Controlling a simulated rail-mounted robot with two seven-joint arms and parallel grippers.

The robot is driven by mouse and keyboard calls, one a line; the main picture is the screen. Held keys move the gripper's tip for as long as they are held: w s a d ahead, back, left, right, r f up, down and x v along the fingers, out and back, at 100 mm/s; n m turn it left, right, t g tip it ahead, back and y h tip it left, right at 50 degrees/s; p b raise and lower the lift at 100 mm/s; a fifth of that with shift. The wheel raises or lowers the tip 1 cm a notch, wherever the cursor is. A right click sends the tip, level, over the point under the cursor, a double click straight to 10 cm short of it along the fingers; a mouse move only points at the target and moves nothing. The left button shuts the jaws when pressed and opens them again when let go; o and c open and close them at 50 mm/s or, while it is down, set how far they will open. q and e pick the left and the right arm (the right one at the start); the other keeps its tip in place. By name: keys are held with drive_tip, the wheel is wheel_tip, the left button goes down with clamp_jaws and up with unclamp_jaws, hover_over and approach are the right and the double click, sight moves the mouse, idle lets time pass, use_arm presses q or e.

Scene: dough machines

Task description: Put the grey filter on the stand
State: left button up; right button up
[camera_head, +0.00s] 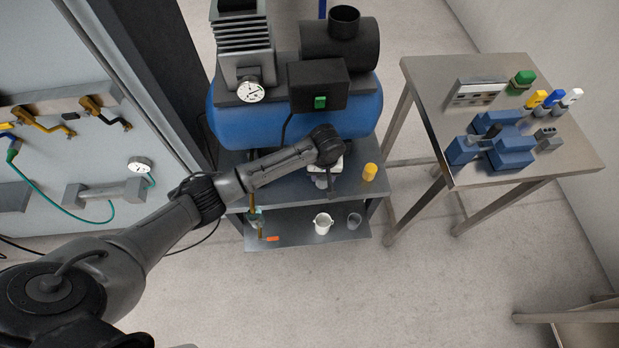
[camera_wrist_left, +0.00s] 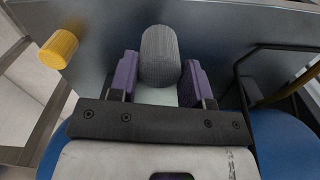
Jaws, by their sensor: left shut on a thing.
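The grey filter (camera_wrist_left: 160,55) is a ribbed grey cylinder between the two purple finger pads of my left gripper (camera_wrist_left: 155,80) in the left wrist view. The gripper is shut on it. In the head view my left gripper (camera_head: 322,182) is over the front part of the stand's dark upper shelf (camera_head: 285,190), below the blue tank. The filter is too small and covered to make out there. I cannot tell whether it touches the shelf. My right gripper is in neither view.
A yellow cylinder (camera_head: 369,172) stands on the upper shelf, right of my gripper. The blue compressor tank (camera_head: 245,124) is behind. A steel table (camera_head: 425,95) stands at right.

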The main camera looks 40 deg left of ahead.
use_arm(q)
drive_tip(key=shift+w+a+f+b, duration=0.1)
drive_tip(key=shift+a+f+b, duration=0.55)
drive_tip(key=shift+f, duration=0.5)
drive_tip(key=shift+w+a+f+b, duration=0.1)
drive_tip(key=shift+a+f+b, duration=0.25)
drive_tip(key=shift+a+f, duration=0.6)
drive_tip(key=shift+a+f+b, duration=0.5)
drive_tip(key=shift+a+f, duration=0.1)
drive_tip(key=shift+f, duration=0.7)
drive_tip(key=o, duration=0.9)
